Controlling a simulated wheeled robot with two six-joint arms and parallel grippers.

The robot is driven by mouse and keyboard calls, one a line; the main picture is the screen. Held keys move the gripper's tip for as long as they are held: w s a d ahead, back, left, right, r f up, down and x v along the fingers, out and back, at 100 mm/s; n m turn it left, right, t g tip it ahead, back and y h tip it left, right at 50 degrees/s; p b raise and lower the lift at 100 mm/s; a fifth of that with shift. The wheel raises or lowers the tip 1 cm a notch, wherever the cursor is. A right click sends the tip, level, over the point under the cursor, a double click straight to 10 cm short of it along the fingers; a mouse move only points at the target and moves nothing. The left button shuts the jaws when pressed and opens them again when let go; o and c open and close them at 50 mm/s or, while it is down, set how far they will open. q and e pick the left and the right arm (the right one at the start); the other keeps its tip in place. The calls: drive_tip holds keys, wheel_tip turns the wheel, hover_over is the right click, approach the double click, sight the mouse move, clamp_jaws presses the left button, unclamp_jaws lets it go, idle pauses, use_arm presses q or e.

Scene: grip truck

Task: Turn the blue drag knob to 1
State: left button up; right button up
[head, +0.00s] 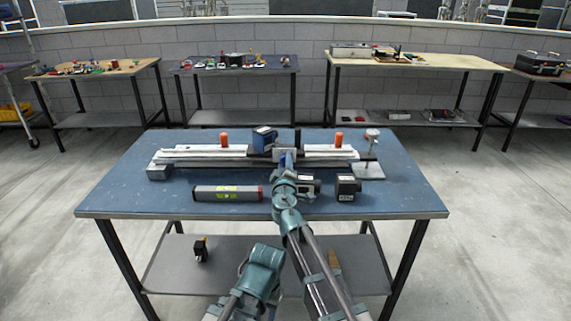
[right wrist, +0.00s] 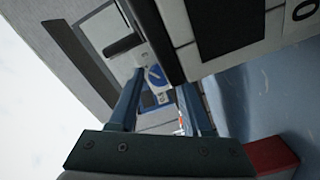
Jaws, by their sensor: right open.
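A rail-like machine (head: 190,156) lies along the table. My right gripper (head: 287,156) is at the middle of it, in front of its central carriage. In the right wrist view, my right gripper (right wrist: 162,82) is open with its two fingers apart. A small round blue knob (right wrist: 154,76) with a white mark shows between the fingers, on a pale panel. I cannot tell whether the fingers touch it. In the head view the knob is hidden by my gripper or too small to make out.
A blue-faced box (head: 264,138) is just behind my gripper. The left front is clear.

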clamp_jaws()
drive_tip(key=shift+n, duration=0.3)
drive_tip(key=n, duration=0.3)
drive_tip(key=shift+n, duration=0.4)
drive_tip(key=n, duration=0.3)
drive_tip(key=shift+n, duration=0.4)
drive_tip(key=n, duration=0.4)
drive_tip(key=shift+n, duration=1.7)
drive_tip(key=shift+s, duration=0.1)
